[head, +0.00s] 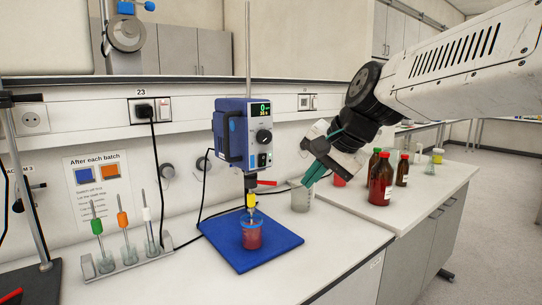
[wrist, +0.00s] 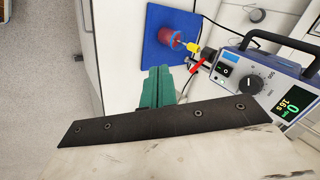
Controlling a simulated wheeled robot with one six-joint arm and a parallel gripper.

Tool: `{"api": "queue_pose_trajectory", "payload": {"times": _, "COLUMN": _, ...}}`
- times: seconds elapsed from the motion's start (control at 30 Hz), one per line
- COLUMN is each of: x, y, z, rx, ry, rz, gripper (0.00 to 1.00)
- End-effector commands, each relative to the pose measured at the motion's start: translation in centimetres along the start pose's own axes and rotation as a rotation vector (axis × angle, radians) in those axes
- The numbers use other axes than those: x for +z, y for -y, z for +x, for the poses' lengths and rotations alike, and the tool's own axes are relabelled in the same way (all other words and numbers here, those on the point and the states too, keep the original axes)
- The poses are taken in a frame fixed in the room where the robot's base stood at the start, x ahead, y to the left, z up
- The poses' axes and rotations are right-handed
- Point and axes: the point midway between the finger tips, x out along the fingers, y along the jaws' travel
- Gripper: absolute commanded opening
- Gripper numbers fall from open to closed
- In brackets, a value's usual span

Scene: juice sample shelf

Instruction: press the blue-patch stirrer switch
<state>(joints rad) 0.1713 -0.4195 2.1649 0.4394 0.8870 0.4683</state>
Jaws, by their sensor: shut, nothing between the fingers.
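A blue and white stirrer (head: 237,135) hangs on a post. Its lit display reads 0 in the head view, above a black knob. A small rocker switch (head: 262,160) is low on its front panel. It also shows in the wrist view (wrist: 225,70), left of the knob. The stirrer (wrist: 275,85) fills the right of that view. My gripper (head: 309,183) has green fingers, shut and empty. In the head view they are right of the stirrer and lower than the switch, apart from it. In the wrist view the fingertips (wrist: 158,72) are left of the switch.
A blue mat (head: 280,250) with a cup of red liquid (head: 251,235) lies below the stirrer. Several brown bottles (head: 381,180) stand farther right. A rack (head: 130,260) is left. A wall notice (head: 97,175) shows blue and orange patches.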

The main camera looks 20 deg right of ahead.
Motion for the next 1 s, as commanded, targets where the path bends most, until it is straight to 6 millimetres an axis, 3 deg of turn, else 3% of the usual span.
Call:
{"api": "queue_pose_trajectory", "payload": {"times": 0.03, "x": -1.9, "y": 2.2, "z": -0.6, "rx": -0.066, "ry": -0.038, "rz": 0.101, "gripper": 0.0}}
{"api": "queue_pose_trajectory", "payload": {"times": 0.1, "x": -3.6, "y": 4.7, "z": -1.5, "rx": -0.149, "ry": -0.076, "rz": 0.224, "gripper": 0.0}}
{"api": "queue_pose_trajectory", "payload": {"times": 0.2, "x": -4.6, "y": 6.3, "z": -2.6, "rx": -0.223, "ry": -0.104, "rz": 0.337, "gripper": 0.0}}
{"api": "queue_pose_trajectory", "payload": {"times": 0.73, "x": -4.9, "y": 6.4, "z": -2.2, "rx": -0.234, "ry": -0.108, "rz": 0.399, "gripper": 0.0}}
{"api": "queue_pose_trajectory", "payload": {"times": 0.87, "x": -5.1, "y": 6.6, "z": -0.8, "rx": -0.232, "ry": -0.105, "rz": 0.398, "gripper": 0.0}}
{"api": "queue_pose_trajectory", "payload": {"times": 1.0, "x": -5.4, "y": 7.2, "z": 1.9, "rx": -0.23, "ry": -0.103, "rz": 0.398, "gripper": 0.0}}
